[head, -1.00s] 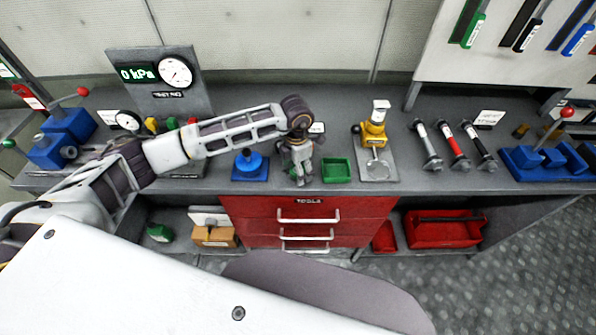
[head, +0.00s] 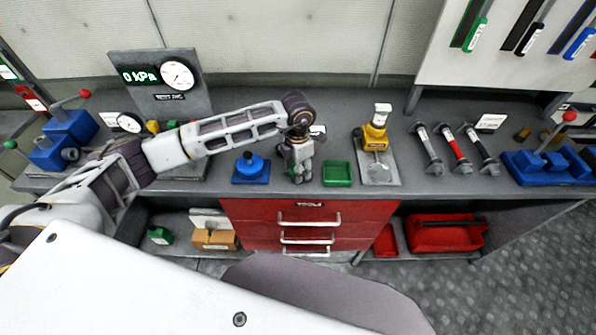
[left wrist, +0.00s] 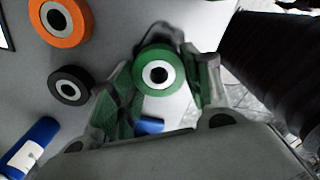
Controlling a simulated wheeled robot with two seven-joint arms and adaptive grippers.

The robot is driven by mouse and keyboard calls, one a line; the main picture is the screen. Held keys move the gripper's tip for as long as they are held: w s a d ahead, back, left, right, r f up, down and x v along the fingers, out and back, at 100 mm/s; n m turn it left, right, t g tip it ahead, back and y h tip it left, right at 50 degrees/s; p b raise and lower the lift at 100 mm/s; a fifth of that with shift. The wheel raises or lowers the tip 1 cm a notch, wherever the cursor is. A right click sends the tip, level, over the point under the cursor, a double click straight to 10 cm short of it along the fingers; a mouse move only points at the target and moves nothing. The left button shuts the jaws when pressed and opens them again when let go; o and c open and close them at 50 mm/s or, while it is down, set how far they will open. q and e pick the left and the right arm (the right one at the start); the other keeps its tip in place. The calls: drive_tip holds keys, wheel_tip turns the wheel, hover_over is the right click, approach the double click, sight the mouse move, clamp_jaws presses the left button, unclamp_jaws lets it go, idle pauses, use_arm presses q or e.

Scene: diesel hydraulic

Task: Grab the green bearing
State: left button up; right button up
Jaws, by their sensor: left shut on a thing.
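The green bearing (left wrist: 160,74), a ring with a white inner part and dark bore, sits between the two fingers of my left gripper (left wrist: 162,82) in the left wrist view. The fingers are shut on it, one on each side. In the head view, my left gripper (head: 298,174) points down at the bench between a blue stand and a green tray. The bearing is mostly hidden there by the gripper. My right gripper is in neither view.
An orange bearing (left wrist: 61,20), a black bearing (left wrist: 70,86) and a blue cylinder (left wrist: 30,146) lie nearby. The blue stand (head: 251,170) is left of the gripper; the green tray (head: 337,174) is close on its right. A yellow device (head: 376,136) stands further right. Red drawers (head: 270,222) are below.

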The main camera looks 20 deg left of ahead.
use_arm(q)
wheel_tip(320, 180, up, 8)
drive_tip(key=shift+r+b, duration=0.2)
drive_tip(key=shift+b, duration=0.45)
